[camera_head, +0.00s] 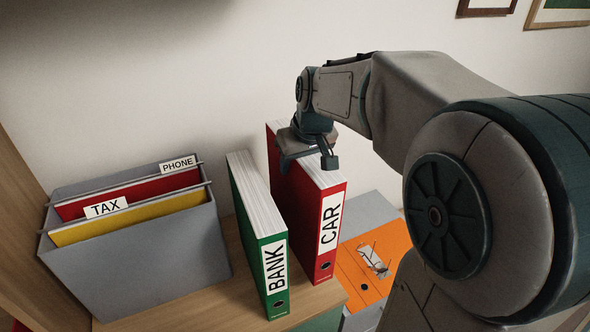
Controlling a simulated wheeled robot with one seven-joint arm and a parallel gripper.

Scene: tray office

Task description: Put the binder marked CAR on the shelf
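The red binder marked CAR (327,233) stands upright beside the green binder marked BANK (271,262), at the right end of a wooden surface. A narrow gap separates the two binders. My gripper (312,158) is at the top of the CAR binder, with its fingers around the upper edge. Whether the fingers press on the binder or stand slightly apart from it cannot be told. My gripper hides part of the binder's top, and its far lower side is hidden too.
A grey file box (140,255) with TAX and PHONE folders stands left on the wooden surface (215,300). A wall is behind.

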